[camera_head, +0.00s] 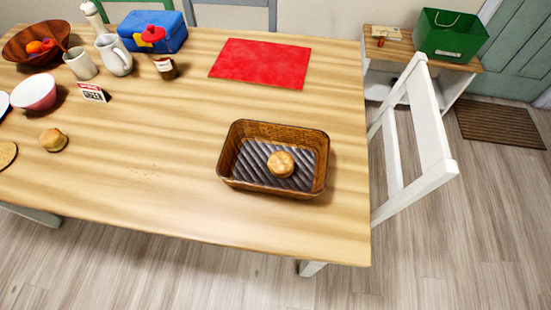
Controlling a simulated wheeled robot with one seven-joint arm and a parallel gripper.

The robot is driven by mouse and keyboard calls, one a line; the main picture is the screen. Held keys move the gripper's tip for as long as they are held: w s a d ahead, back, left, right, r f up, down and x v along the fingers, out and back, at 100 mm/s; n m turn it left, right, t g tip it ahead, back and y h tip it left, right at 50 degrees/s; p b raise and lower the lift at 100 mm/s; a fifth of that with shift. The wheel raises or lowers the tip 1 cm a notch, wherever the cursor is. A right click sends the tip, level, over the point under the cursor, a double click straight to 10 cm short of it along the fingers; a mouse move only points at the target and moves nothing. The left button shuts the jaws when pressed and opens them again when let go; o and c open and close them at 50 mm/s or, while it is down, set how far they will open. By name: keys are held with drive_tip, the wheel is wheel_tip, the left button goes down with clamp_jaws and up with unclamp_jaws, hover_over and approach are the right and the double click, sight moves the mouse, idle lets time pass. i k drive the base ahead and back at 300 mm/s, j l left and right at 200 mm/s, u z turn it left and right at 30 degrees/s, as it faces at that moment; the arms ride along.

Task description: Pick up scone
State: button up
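A round, golden-brown baked piece that looks like a scone (281,164) lies in a brown wicker basket (232,150) with a dark striped lining, near the table's right end. A second round baked piece (53,140), like a small bun or scone, lies directly on the table at the left. I cannot tell for sure which of them is the scone. My gripper is not in view.
The wooden table (150,200) also holds a red mat (262,63), a blue box (152,32), a jug (114,55), a mug (80,64), a pink bowl (34,92) and a small sign (92,92). A white chair (432,130) stands at the right. The table's middle front is clear.

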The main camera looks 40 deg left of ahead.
sight(53, 140)
drive_tip(key=u, duration=2.35)
drive_tip(key=i+u, duration=0.4)
drive_tip(key=i, duration=0.2)
